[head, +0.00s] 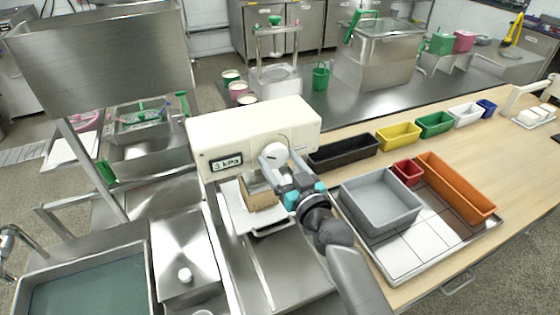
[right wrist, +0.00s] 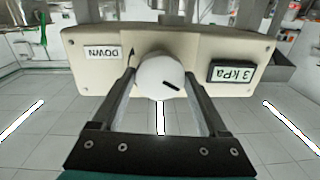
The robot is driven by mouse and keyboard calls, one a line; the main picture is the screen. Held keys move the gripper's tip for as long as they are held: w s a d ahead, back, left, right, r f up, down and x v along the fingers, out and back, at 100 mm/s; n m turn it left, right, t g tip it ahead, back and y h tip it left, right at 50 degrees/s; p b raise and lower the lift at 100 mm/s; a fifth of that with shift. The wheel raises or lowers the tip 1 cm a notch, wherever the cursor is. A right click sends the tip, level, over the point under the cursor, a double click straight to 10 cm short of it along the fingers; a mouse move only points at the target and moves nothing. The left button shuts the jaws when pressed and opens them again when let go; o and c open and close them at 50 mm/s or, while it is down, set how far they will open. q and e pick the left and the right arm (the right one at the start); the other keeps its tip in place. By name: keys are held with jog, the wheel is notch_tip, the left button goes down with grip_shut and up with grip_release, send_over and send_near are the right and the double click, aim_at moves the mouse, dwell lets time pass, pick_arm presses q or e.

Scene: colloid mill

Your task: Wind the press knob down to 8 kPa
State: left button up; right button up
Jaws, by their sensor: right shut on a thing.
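The press (head: 250,125) is a cream housing standing on a steel bench. Its display (head: 227,163) reads 3 kPa; the display also shows upside down in the right wrist view (right wrist: 237,73). The round white press knob (head: 273,153) is on the front face, right of the display. In the right wrist view the knob (right wrist: 159,76) has a dark pointer mark, and a DOWN label (right wrist: 103,53) is beside it. My right gripper (head: 278,166) is shut on the knob, one finger on each side. My left gripper is not in view.
A tan block (head: 259,192) is on a white plate under the press. A grey bin (head: 380,203), a small red bin (head: 407,172) and an orange bin (head: 455,187) are right of my right arm. A black tray (head: 343,152) lies just right of the press.

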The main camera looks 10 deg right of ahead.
jog(key=c, duration=0.6)
jog(key=shift+m, duration=0.3)
jog(key=m, duration=0.4)
jog(key=shift+p, duration=0.35)
jog(key=m, duration=0.6)
jog(key=shift+t, duration=0.3)
jog(key=o, duration=1.3)
